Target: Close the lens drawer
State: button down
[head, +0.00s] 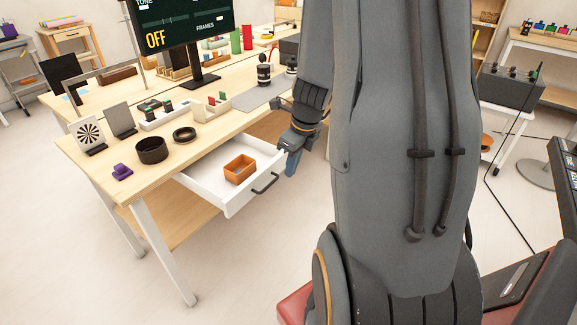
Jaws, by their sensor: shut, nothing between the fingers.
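The lens drawer (222,199) is a white drawer under the wooden table, and it is pulled out. Its dark bar handle (266,183) is on the front panel. An orange open box (240,169) sits inside the drawer. My gripper (290,172) points down just right of the drawer's front corner, near the handle. Its fingers look closed and hold nothing. I cannot tell whether they touch the drawer. My arm hides part of the table's right side.
On the tabletop (122,186) above the drawer stand a dark round pot (151,150), a black ring (184,134), a purple object (122,172) and a patterned target card (90,137). A monitor (185,30) stands further back. The floor in front of the drawer is clear.

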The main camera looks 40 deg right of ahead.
aim_at(276, 179)
jog(key=shift+w+a+f+b, duration=0.1)
jog(key=shift+w+a+f, duration=0.2)
jog(key=shift+w+f, duration=0.8)
jog(key=shift+w+a+f+b, duration=0.1)
jog(key=shift+w+a+f, duration=0.4)
jog(key=shift+f, duration=0.95)
jog(key=shift+w+a+f+b, duration=0.1)
jog(key=shift+w+f, duration=0.9)
jog(key=shift+f, duration=0.3)
